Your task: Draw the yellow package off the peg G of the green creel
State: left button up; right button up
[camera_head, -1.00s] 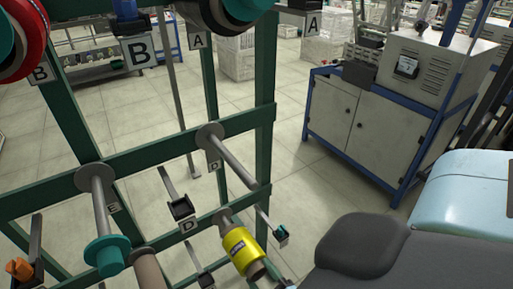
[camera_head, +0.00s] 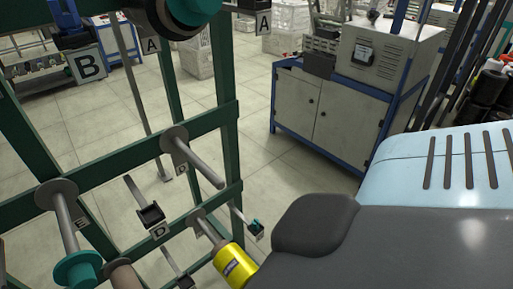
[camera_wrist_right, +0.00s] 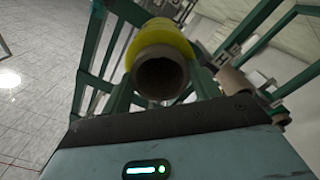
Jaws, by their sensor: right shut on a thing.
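The yellow package (camera_head: 235,265) is on a brown tube at the lower middle of the head view, in front of a peg (camera_head: 207,228) of the green creel (camera_head: 140,145). A stretch of peg or tube shows between the peg's disc and the yellow winding. No G label is readable. My arm hides the package's lower right side. In the right wrist view the yellow package (camera_wrist_right: 165,38) faces me with its open brown tube end. My right gripper (camera_wrist_right: 162,95) is shut on it, its fingers at either side. My left gripper is out of view.
A bare peg (camera_head: 200,167) stands above the package.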

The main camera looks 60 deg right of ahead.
jog(key=v, duration=0.9)
jog(key=shift+s, duration=0.35)
jog(key=shift+a, duration=0.15)
